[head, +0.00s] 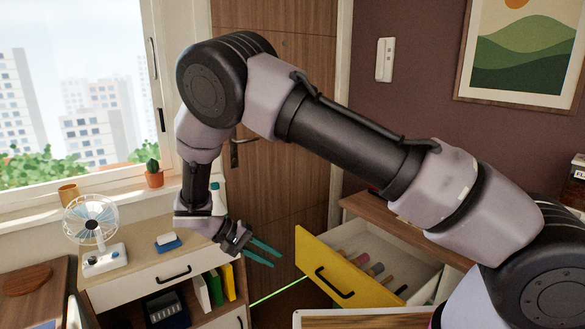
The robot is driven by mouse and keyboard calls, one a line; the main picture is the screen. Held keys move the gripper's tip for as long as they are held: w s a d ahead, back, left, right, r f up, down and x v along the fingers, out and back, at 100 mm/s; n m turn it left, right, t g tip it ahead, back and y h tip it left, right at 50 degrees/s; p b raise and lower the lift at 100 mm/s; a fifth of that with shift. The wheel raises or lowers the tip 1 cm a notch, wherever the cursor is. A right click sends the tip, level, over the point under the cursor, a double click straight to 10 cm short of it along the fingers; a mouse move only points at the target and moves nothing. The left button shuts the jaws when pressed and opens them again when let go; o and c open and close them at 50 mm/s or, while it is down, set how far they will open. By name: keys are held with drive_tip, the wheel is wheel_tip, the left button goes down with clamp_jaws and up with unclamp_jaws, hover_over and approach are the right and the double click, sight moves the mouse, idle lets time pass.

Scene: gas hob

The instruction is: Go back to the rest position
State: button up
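My gripper (277,260) hangs at the end of my bent arm, near the middle of the head view. Its two teal fingers are spread apart, with nothing visible between them, so it is open and empty. The fingers point right and slightly down, toward a pulled-out drawer with a yellow front (345,272). In the picture they end a little left of that front; the depth gap is hard to tell. The drawer holds several small coloured items (375,269). My arm hides part of the wooden door and wall behind it.
A low cabinet (130,283) at left carries a small fan (92,222) and a blue-and-white object (168,243). Several books (214,288) stand on its open shelf. A potted cactus (153,173) sits on the windowsill. A wooden-topped surface (365,319) edges the front.

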drive_tip(key=w+d+r+m+g+y, duration=0.1)
drive_tip(key=d+r+y, duration=0.3)
drive_tip(key=r, duration=0.5)
drive_tip(key=w+d+r+m+y, duration=0.1)
drive_tip(key=d+r+m+y, duration=0.1)
drive_tip(key=d+r, duration=0.6)
drive_tip(key=w+d+r+m+g+y, duration=0.1)
drive_tip(key=w+d+r+y, duration=0.2)
drive_tip(key=r, duration=0.6)
drive_tip(key=s+d+r+m+t+y, duration=0.3)
drive_tip(key=s+d+r+t, duration=0.4)
drive_tip(key=s+d+r, duration=0.7)
drive_tip(key=shift+s+d+t, duration=0.2)
drive_tip(key=shift+d+t, duration=0.2)
drive_tip(key=shift+d, duration=0.55)
